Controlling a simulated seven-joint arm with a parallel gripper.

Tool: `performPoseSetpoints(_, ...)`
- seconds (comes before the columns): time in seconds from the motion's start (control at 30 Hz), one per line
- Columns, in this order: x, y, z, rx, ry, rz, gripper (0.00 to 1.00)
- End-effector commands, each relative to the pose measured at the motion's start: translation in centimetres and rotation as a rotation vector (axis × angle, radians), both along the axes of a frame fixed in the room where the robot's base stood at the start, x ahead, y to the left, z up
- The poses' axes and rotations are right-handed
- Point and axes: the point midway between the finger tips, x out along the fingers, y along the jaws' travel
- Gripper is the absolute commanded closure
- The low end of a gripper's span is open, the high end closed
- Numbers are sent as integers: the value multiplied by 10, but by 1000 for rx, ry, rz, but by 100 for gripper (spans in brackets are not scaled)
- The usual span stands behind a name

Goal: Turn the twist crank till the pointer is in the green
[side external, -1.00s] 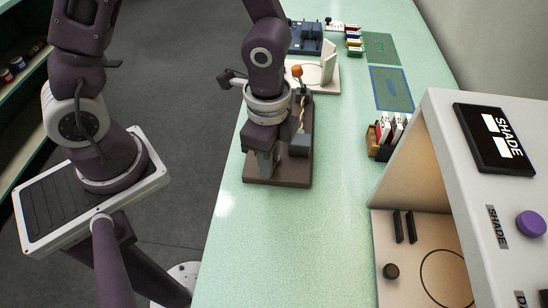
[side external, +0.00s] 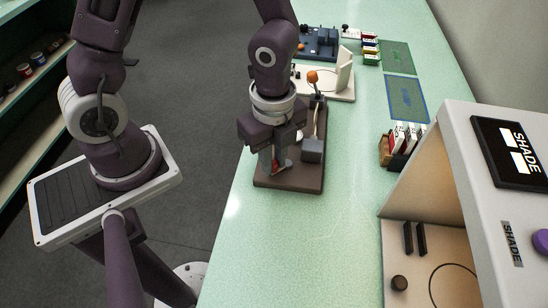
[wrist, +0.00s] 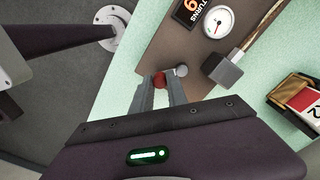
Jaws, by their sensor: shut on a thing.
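The twist crank's red knob (wrist: 159,79) sits between the fingertips of my gripper (wrist: 160,88) in the wrist view, beside a small grey round part (wrist: 181,71). My gripper is shut on this knob. In the side view my gripper (side external: 275,163) is low over the near left part of the brown base (side external: 288,181), and a bit of red shows between its fingers. The white round dial (wrist: 218,22) is on the base; its pointer is too small to tell where it stands. A dark turns counter (wrist: 190,12) beside it is cut off by the frame edge.
A grey block (wrist: 222,68) with a twisted strand stands on the base. An orange-knobbed lever (side external: 312,77) rises behind it. A cream fixture (side external: 340,84) is farther back. A card box (side external: 388,152) and a large white SHADE housing (side external: 462,125) are at right. The green table front is clear.

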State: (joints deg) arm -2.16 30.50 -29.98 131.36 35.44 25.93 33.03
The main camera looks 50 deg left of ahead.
Motion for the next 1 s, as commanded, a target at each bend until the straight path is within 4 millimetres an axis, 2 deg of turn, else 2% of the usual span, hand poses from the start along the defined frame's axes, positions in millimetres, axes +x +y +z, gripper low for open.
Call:
performPoseSetpoints(0.37,0,0,0,0,-1,-2,100)
performPoseSetpoints(0.4,0,0,0,0,-1,-1,75)
performPoseSetpoints(0.5,0,0,0,0,-1,-1,59)
performPoseSetpoints(0.8,1,0,2,0,-2,0,59)
performPoseSetpoints(0.87,1,0,10,-1,-5,2,59)
performPoseSetpoints(1.0,2,1,40,-1,-8,4,59)
